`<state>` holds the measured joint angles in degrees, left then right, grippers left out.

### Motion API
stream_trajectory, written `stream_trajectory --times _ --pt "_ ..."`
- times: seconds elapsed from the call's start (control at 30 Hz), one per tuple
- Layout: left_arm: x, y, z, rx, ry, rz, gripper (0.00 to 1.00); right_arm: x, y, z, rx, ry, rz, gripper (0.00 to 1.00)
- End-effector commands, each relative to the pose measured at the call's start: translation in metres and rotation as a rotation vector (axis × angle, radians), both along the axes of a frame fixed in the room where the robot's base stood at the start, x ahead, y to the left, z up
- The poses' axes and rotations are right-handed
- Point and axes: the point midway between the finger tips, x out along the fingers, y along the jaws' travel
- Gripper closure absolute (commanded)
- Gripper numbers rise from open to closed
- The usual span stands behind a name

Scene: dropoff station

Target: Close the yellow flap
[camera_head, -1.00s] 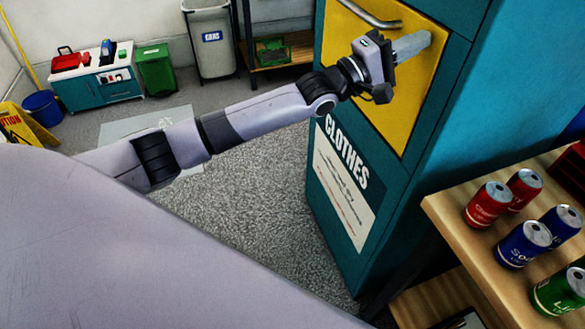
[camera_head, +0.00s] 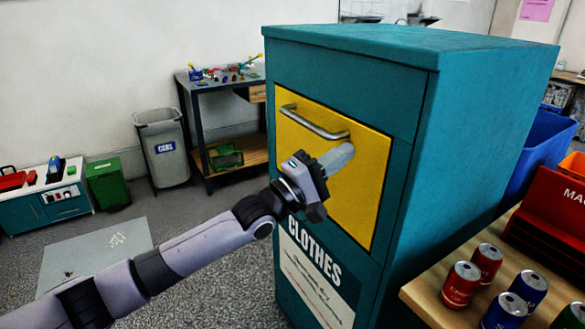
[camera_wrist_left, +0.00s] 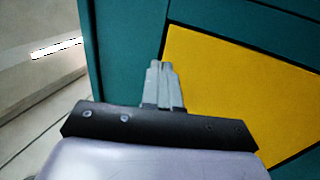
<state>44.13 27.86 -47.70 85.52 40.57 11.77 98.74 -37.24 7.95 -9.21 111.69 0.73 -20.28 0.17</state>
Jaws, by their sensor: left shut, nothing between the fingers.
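The yellow flap (camera_head: 362,188) is on the front of the teal clothes bin (camera_head: 345,60), with a grey bar handle (camera_head: 312,122) near its top. The flap looks flush with the bin front. My left gripper (camera_head: 345,152) is shut and empty, its fingertips at the flap just below the handle's right end. In the left wrist view the shut fingers (camera_wrist_left: 158,75) overlap the flap's edge (camera_wrist_left: 230,80); whether they touch it I cannot tell. The handle is not in the wrist view. My right gripper is not in view.
A wooden table (camera_head: 420,292) with several cans and a red box (camera_head: 550,215) stands right of the bin. A grey cans bin (camera_head: 163,145), a dark shelf (camera_head: 200,110) and a green bin (camera_head: 108,184) stand at the left.

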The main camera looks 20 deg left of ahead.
Motion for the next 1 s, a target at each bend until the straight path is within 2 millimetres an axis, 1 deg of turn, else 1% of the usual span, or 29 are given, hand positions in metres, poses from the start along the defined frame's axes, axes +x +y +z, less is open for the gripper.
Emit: stream_trajectory --times 0.03,0.2,0.4,0.6,0.7,0.77,0.87,0.9,0.97,1.0 --pt "-0.007 0.006 -0.003 0.002 0.002 0.0 1.0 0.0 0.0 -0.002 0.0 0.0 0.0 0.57" --pt "-0.028 0.023 -0.003 0.004 0.002 -0.001 1.0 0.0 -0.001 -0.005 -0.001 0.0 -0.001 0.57" --pt "-0.05 0.043 -0.003 0.004 0.003 -0.001 1.0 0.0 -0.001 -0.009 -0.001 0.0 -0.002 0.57" --pt "-0.063 0.054 -0.003 0.004 0.002 -0.001 1.0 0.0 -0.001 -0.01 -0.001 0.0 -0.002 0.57" --pt "-0.066 0.054 -0.008 0.019 0.0 0.008 1.0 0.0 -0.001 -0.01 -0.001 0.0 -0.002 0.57" --pt "-0.069 0.052 -0.019 0.046 -0.002 0.024 1.0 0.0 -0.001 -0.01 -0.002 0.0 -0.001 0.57" --pt "-0.076 0.046 -0.048 0.138 -0.017 0.074 1.0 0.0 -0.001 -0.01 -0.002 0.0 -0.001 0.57" --pt "-0.08 0.044 -0.064 0.188 -0.023 0.1 1.0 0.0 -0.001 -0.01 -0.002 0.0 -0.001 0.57" --pt "-0.087 0.041 -0.089 0.275 -0.035 0.142 1.0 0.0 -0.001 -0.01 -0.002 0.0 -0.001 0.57" --pt "-0.093 0.04 -0.105 0.336 -0.043 0.171 1.0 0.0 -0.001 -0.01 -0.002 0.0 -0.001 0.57"
